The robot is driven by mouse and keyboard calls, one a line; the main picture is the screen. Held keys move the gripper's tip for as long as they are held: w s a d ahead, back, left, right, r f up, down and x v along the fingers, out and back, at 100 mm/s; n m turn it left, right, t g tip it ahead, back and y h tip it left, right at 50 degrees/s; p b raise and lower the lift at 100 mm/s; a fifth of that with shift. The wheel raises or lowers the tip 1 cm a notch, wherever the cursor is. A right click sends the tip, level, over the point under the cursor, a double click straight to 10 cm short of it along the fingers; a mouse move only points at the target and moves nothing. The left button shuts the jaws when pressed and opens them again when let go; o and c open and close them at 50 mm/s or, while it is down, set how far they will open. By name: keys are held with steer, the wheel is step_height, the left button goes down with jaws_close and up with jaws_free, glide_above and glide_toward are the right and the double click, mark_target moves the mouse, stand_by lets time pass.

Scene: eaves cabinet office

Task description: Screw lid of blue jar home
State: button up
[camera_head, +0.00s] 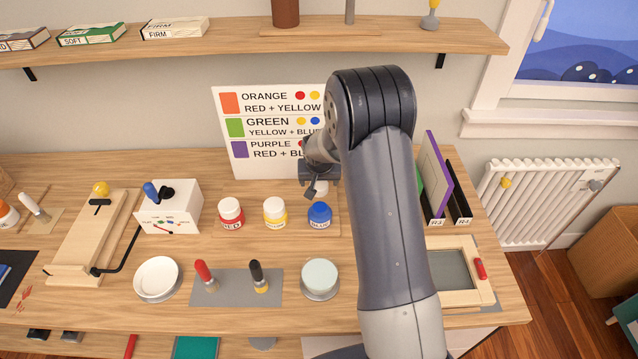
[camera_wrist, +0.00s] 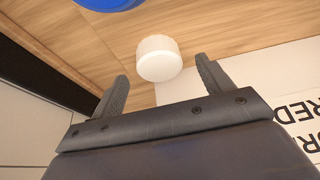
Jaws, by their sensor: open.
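My gripper (camera_head: 318,188) is behind and above the blue jar in the head view, in front of the colour sign. In the wrist view its two fingers (camera_wrist: 162,82) are spread apart with nothing held. A small white ribbed cylinder (camera_wrist: 158,58) stands beyond the gap between them, apart from both.
The red jar (camera_head: 231,212) and yellow jar (camera_head: 275,212) stand in a row left of the blue jar. The colour sign (camera_head: 238,150) leans at the back. My arm hides bench on the right, beside the file holders (camera_head: 459,205). A pale round-topped pot (camera_head: 320,277) stands in front.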

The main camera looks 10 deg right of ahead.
steer(key=shift+x, duration=0.75)
steer(key=c, duration=1)
